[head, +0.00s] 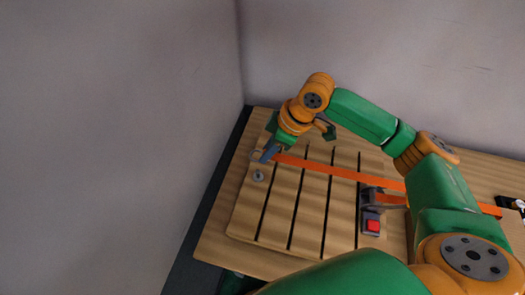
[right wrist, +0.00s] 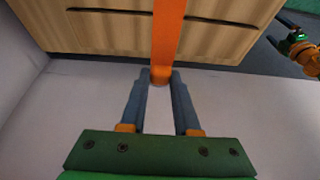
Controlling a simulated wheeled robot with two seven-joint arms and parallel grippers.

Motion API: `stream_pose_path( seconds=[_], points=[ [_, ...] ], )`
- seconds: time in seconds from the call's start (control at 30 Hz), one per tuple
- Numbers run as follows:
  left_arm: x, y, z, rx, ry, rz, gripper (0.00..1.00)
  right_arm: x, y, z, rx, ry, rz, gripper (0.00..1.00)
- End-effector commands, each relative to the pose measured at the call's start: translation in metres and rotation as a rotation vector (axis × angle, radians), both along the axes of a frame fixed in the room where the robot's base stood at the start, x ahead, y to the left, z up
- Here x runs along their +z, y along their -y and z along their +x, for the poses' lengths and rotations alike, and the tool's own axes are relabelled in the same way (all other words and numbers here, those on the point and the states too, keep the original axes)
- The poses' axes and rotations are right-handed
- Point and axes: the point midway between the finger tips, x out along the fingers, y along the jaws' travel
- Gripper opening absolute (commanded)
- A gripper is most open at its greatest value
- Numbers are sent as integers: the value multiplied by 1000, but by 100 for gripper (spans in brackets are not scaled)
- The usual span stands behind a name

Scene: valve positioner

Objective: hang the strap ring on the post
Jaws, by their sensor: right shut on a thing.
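The orange strap (head: 330,170) runs across the slatted board from a grey buckle-like fixture (head: 372,197) to my right gripper (head: 268,154). My right gripper is shut on the strap's end, where the ring is; it also shows in the right wrist view (right wrist: 160,82). The strap (right wrist: 167,30) leads away from between the fingertips there. The ring itself is mostly hidden by the fingers. A small round grey post (head: 258,176) stands near the board's left edge, just below the fingertips in the head view. My left gripper (right wrist: 290,35) seems to show at the right wrist view's edge, its jaws unclear.
A red button on a grey box (head: 372,225) sits at the board's lower right. The wooden board (head: 310,215) has several dark slots. Walls stand behind and to the left. A dark object (head: 510,204) lies at the right edge. The board's lower left is clear.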

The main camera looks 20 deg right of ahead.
Motion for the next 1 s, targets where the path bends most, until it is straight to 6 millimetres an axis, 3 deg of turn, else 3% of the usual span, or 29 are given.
stream_pose_path(
  seconds=[0.13,0.3,0.5,1.0],
  points=[
    [0,0,-2,0,-4,0,100,-5,1,0,0,-4,0,0],
    [0,0,-8,0,-15,1,100,-28,1,-2,1,-4,-1,0],
    [-17,0,-10,0,-19,1,100,-52,0,-1,1,0,0,0],
    [-17,1,-3,-1,-5,-1,100,-54,0,-1,2,0,0,0]
  ],
)
